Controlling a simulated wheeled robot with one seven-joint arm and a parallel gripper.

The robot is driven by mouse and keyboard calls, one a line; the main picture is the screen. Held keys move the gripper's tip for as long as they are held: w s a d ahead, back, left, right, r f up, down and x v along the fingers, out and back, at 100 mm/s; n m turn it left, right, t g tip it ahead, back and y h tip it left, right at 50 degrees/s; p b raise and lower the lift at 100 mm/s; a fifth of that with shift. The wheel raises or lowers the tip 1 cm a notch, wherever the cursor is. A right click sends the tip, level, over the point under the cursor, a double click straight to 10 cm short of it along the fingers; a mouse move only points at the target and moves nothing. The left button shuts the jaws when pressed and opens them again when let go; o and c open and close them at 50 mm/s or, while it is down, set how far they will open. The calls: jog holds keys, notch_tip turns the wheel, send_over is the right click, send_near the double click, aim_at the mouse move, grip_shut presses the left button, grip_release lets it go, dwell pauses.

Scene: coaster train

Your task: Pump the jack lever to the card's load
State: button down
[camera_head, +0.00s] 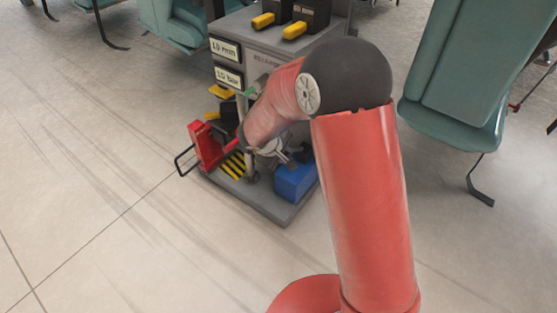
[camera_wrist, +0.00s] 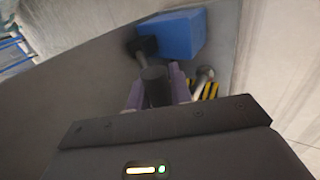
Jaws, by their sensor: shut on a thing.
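In the wrist view my gripper (camera_wrist: 157,88) is shut on the dark round grip of the jack lever (camera_wrist: 154,84). The lever's thin rod runs from the grip to a black block beside a blue box (camera_wrist: 183,35). In the head view the blue box (camera_head: 294,183) sits at the front right of a grey stand's base. My red arm hides most of the lever and gripper there. Two white cards on the stand, an upper card (camera_head: 225,48) and a lower card (camera_head: 229,76), carry small print that seems to read 10 mm and 10 bar.
A red frame (camera_head: 206,146) with a black handle stands at the base's left edge, near a yellow-and-black striped patch (camera_head: 232,165). Yellow-handled black units (camera_head: 308,16) sit on top of the stand. Teal seats (camera_head: 455,75) stand to the right. The floor at left is clear.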

jog(key=shift+w+d+r, duration=0.5)
jog(key=shift+w+r, duration=0.1)
jog(key=shift+r, duration=0.25)
jog(key=c, duration=1.3)
grip_release()
jog(key=shift+o, duration=0.2)
jog(key=v, duration=0.3)
jog(key=shift+r+p, duration=0.1)
jog(key=shift+p, duration=0.25)
jog(key=s+a+b, duration=0.1)
jog(key=s+a, duration=0.6)
jog(key=s, duration=0.2)
jog(key=shift+s+a, duration=0.2)
jog(key=shift+s, duration=0.05)
